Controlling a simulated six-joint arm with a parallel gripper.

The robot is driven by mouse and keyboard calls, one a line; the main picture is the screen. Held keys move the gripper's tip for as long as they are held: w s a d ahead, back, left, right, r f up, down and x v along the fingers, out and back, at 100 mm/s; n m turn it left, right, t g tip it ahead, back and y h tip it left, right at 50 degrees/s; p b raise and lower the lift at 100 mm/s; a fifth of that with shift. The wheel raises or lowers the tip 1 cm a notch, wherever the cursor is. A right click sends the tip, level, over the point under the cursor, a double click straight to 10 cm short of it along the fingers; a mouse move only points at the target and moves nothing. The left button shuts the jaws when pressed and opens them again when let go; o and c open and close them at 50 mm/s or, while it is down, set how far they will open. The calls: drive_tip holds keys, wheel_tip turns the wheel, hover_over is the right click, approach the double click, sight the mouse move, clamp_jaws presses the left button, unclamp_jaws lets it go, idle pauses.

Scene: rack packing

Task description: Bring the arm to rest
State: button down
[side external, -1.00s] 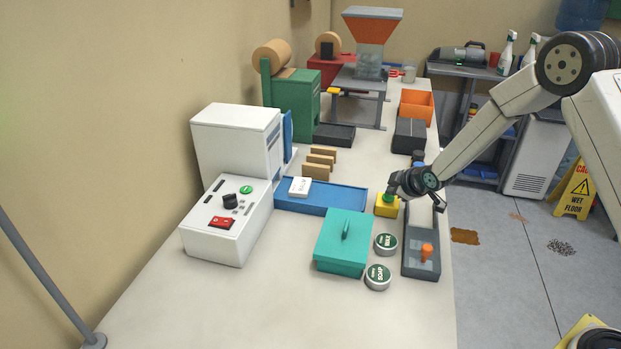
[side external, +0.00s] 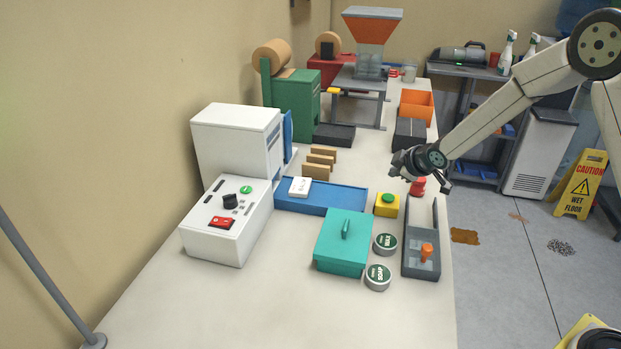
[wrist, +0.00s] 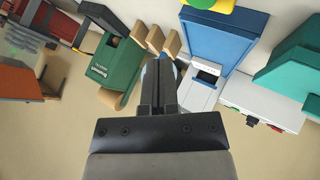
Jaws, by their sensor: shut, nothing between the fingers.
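My gripper (side external: 402,168) hangs in the air above the right part of the table, behind and above the yellow box with the green button (side external: 387,204). It is apart from everything below it. In the wrist view my gripper (wrist: 159,68) shows its two fingers together with nothing between them. A red-topped object (side external: 418,186) shows just below and to the right of it in the side view.
A teal lidded box (side external: 343,243), two round tins, a grey tray with an orange knob (side external: 421,262) and a blue tray (side external: 325,198) lie nearby. A white machine (side external: 228,220) stands left. The table's front is clear.

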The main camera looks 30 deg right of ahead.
drive_tip(key=shift+r, duration=0.25)
drive_tip(key=s+a+m+g, duration=0.3)
drive_tip(key=s+a+m, duration=0.1)
drive_tip(key=s, duration=0.9)
drive_tip(key=s+a+r+m+g, duration=0.1)
drive_tip(key=s+a+m+g, duration=0.2)
drive_tip(key=s, duration=1)
drive_tip(key=shift+s+a+r+m+g, duration=0.3)
drive_tip(key=shift+a+m, duration=0.15)
drive_tip(key=shift+m, duration=0.25)
